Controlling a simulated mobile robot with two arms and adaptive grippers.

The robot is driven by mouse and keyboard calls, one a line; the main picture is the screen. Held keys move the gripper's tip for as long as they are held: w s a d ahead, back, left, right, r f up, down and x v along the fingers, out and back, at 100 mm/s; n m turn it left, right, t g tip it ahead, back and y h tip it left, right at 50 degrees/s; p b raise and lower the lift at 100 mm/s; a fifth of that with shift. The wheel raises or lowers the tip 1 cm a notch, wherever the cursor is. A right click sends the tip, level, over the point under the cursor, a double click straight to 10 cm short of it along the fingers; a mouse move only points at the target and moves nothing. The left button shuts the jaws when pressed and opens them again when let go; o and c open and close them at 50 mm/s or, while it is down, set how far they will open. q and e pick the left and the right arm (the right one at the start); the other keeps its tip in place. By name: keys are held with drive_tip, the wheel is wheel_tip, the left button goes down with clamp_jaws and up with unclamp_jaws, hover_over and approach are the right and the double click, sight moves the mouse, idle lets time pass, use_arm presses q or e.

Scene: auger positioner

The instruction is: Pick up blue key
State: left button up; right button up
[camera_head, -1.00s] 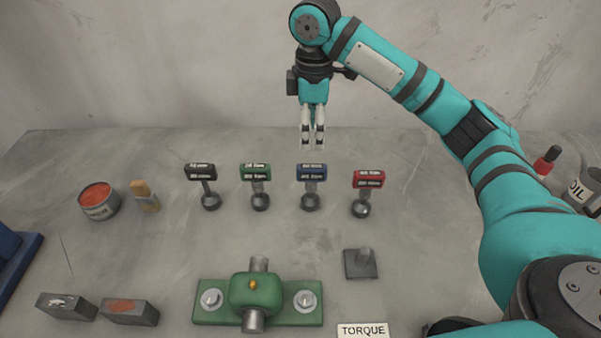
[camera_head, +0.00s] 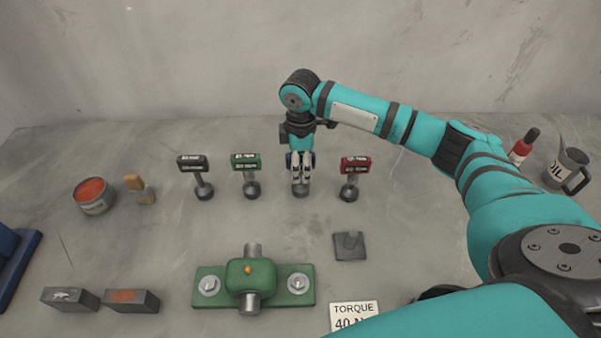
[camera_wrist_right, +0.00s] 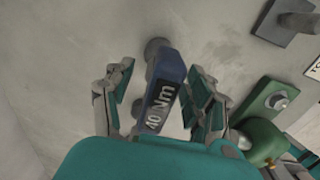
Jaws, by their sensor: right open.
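The blue key stands upright between the green key (camera_head: 246,164) and the red key (camera_head: 354,166). In the head view my right gripper (camera_head: 300,172) covers most of it, leaving its grey round foot (camera_head: 300,190) and slivers of blue. In the right wrist view the blue key (camera_wrist_right: 165,85) shows a "40 Nm" label and lies between the two open fingers of my right gripper (camera_wrist_right: 160,100), with a gap on each side. My left gripper is not in view.
A black key (camera_head: 194,166) stands at the left of the row. A green clamp block (camera_head: 250,270) and a grey plate with a peg (camera_head: 349,244) lie in front.

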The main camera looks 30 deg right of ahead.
drive_tip(key=shift+f, duration=1.2)
drive_tip(key=shift+w+r, duration=0.1)
clamp_jaws()
